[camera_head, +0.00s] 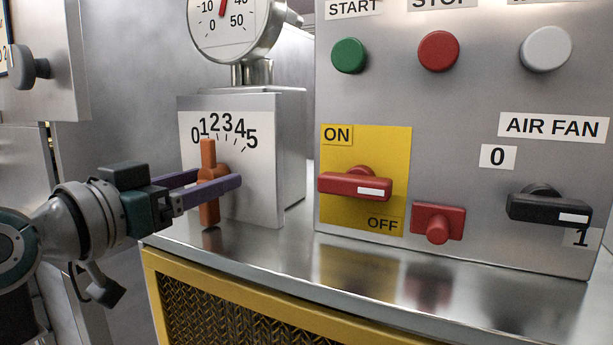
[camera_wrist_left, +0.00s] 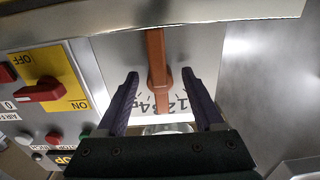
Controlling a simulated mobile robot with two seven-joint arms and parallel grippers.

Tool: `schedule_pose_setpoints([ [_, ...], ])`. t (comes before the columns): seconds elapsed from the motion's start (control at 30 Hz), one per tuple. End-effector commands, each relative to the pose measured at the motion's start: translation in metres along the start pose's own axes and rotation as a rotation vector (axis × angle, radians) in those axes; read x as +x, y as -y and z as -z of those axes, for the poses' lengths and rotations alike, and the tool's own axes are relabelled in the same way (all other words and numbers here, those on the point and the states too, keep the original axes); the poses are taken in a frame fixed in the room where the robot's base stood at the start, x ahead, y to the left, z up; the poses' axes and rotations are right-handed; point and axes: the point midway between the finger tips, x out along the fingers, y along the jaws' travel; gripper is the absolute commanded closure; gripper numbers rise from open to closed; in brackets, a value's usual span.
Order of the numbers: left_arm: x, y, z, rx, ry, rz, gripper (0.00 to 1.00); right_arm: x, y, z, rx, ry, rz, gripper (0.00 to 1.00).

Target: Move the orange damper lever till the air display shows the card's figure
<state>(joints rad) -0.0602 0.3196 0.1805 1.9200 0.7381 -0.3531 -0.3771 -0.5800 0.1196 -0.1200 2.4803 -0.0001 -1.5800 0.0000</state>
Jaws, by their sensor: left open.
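The orange damper lever (camera_head: 208,206) stands upright on the front of a metal box with a 0 to 5 scale (camera_head: 228,128); its upper end is just below the 1. It also shows in the left wrist view (camera_wrist_left: 156,58), between my finger tips. My left gripper (camera_head: 216,177) is open, its two purple fingers on either side of the lever around its hub; I cannot tell whether they touch it. The fingers also show apart in the wrist view (camera_wrist_left: 160,76). No air display or card can be clearly made out. My right gripper is not in view.
A round gauge (camera_head: 222,28) stands above the box. To the right, a panel carries a red switch (camera_head: 354,184) on yellow, a red knob (camera_head: 438,221), a black air fan switch (camera_head: 548,206) and several buttons. A grey knob (camera_head: 30,67) is at far left. The metal top (camera_head: 290,255) is clear.

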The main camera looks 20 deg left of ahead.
Motion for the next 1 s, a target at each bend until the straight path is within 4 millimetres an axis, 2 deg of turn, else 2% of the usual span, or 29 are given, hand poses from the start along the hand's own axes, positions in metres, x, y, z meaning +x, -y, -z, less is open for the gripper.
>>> schedule_pose_setpoints([
  [0.13, -0.0002, -0.0001, -0.0001, 0.000, 0.000, 0.000, 0.33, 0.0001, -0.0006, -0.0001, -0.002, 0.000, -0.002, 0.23],
  [0.73, -0.0005, 0.0002, -0.0001, 0.000, 0.000, 0.001, 1.00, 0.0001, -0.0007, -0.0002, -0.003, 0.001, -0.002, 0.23],
  [1.0, -0.0004, 0.0000, 0.0015, -0.016, 0.001, 0.000, 1.00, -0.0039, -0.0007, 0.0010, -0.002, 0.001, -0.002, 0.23],
])
